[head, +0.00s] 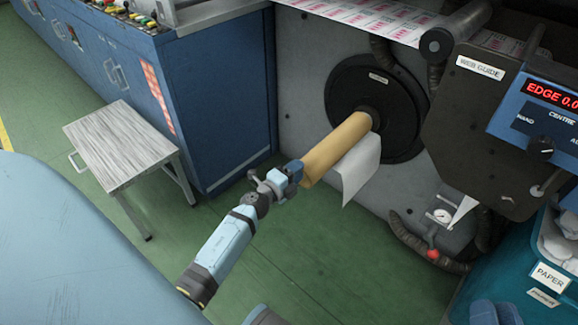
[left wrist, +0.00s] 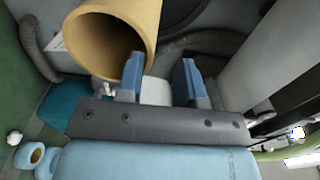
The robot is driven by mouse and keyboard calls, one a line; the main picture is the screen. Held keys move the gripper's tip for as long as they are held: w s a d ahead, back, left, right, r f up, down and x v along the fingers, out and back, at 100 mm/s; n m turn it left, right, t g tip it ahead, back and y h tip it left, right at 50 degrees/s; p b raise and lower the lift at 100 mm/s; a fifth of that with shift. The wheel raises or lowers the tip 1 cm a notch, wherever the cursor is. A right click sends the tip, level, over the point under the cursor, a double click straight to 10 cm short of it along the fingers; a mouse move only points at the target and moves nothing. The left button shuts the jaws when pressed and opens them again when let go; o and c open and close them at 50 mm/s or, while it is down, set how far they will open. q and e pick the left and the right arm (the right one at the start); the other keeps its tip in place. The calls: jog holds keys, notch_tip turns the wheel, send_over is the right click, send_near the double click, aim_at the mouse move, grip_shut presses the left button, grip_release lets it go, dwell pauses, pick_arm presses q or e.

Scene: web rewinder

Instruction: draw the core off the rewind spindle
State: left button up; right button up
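The core (head: 335,146) is a tan tube on the rewind spindle (head: 375,115), which comes out of a black round plate on the machine face. A loose white web tail (head: 358,168) hangs from it. My left gripper (head: 293,173) is at the core's free end. In the left wrist view the core (left wrist: 150,30) shows its open bore, and the two blue fingers (left wrist: 160,78) are apart. The left finger overlaps the bore's rim; whether it is inside or touching is unclear. Blue parts, apparently of my right gripper (head: 495,313), show at the bottom edge, cut off.
A small white-topped table (head: 120,143) stands at the left by a blue cabinet (head: 225,90). The web guide (head: 490,110) and blue display box (head: 540,115) overhang at the right. A teal paper bin (head: 515,265) stands below. Green floor is clear under the core.

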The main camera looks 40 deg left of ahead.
aim_at(312, 159)
pick_arm(q)
jog(key=shift+w+d, duration=0.15)
jog(key=shift+w, duration=1.65)
jog(key=shift+w+d, duration=0.1)
jog(key=shift+w, duration=1.65)
grip_shut()
jog(key=shift+r, duration=0.1)
jog(key=shift+r, duration=0.15)
jog(key=shift+p, duration=0.3)
